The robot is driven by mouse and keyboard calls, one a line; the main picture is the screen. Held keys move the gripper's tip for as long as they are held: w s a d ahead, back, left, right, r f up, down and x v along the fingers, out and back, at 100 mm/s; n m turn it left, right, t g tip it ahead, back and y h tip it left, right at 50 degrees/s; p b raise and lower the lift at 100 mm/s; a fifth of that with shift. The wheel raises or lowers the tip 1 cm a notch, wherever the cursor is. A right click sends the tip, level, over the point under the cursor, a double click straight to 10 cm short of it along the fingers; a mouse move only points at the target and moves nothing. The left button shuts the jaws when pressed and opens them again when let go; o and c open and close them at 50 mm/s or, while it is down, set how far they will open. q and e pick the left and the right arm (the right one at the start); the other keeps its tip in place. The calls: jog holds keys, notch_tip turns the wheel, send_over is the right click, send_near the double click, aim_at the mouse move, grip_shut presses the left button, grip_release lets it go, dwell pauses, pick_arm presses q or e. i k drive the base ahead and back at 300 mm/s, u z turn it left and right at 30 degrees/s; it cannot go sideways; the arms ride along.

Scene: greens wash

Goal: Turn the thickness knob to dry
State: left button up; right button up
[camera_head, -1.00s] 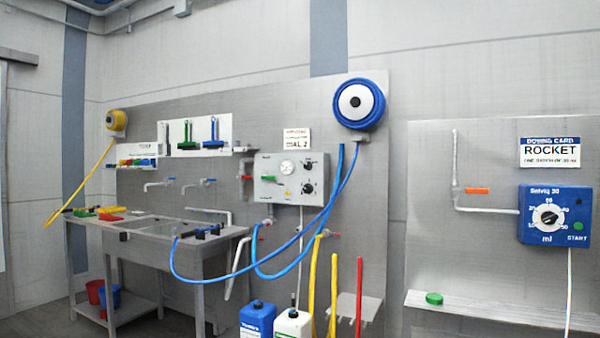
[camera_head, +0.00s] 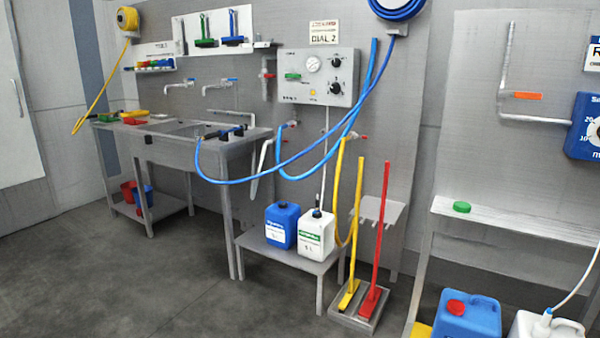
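The grey control box (camera_head: 316,77) hangs on the wall panel at the upper middle. It has a round white gauge (camera_head: 313,65), two black knobs on its right side, an upper knob (camera_head: 337,61) and a lower knob (camera_head: 336,87), a green handle (camera_head: 292,76) and a small yellow light. The lettering beside the knobs is too small to read, so I cannot tell which is the thickness knob or where either points. A card (camera_head: 324,32) above the box reads "DIAL 2". Neither of my grippers is in view.
A steel sink table (camera_head: 215,150) stands left of the box. A low stand (camera_head: 290,258) below holds a blue canister (camera_head: 282,225) and a white canister (camera_head: 316,233). Red and yellow brooms stand in a floor tray (camera_head: 358,316). A blue hose loops before the panel. Floor at lower left is clear.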

aim_at(336, 62)
jog(key=u, duration=0.45)
jog(key=i, duration=3.2)
jog(key=z, duration=0.15)
